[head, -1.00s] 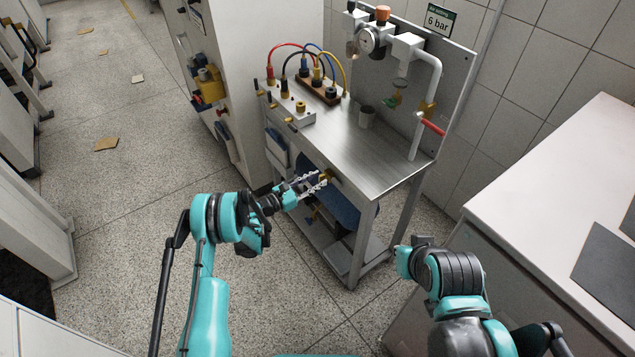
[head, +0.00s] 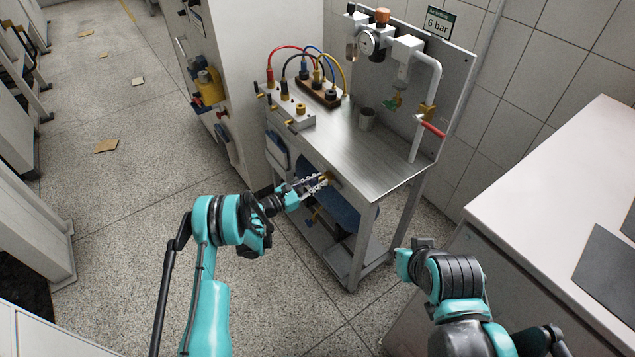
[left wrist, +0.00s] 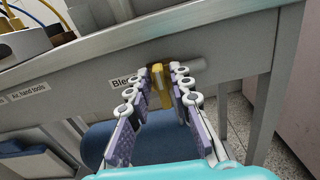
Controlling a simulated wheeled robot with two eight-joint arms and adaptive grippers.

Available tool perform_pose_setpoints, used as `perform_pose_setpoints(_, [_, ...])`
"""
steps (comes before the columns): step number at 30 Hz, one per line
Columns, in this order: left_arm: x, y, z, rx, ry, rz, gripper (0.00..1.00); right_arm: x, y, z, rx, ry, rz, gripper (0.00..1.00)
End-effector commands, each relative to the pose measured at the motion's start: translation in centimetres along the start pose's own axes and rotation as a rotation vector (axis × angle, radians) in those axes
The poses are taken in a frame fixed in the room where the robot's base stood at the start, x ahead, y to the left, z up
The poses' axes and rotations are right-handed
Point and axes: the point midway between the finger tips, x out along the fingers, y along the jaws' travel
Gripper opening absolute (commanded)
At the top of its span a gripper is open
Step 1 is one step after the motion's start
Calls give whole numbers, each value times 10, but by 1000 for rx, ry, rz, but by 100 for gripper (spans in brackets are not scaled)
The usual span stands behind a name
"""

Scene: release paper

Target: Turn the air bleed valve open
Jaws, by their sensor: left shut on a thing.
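The air bleed valve is a small yellow handle (left wrist: 160,77) on the front edge of the metal bench, beside a partly hidden label starting "Blee" (left wrist: 124,81). In the head view the yellow valve (head: 327,176) shows small at the fingertips. My left gripper (head: 320,182) reaches it from the front left. In the left wrist view my left gripper (left wrist: 165,85) has its fingertips on either side of the handle, shut on it. The fingers partly cover the label. My right arm (head: 450,275) is at the lower right, away from the bench; its fingers do not show.
A red-handled pipe valve (head: 432,128) and gauge (head: 367,42) are behind. A white counter (head: 560,190) stands at right.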

Motion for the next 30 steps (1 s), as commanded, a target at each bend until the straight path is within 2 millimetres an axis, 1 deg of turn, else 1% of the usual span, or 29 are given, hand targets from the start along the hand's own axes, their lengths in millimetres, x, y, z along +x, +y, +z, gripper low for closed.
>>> perform_pose_setpoints(11, [0,-1,-1,29,1,-2,0,0,0,0,0,0,0,0])
perform_pose_setpoints(17, [0,-2,-1,98,1,-2,0,0,0,0,0,0,0,0])
perform_pose_setpoints(23, [0,-4,-1,250,1,-2,0,0,0,0,0,0,0,0])
perform_pose_setpoints(30, [0,-7,-2,477,1,-2,0,0,0,0,0,0,0,0])
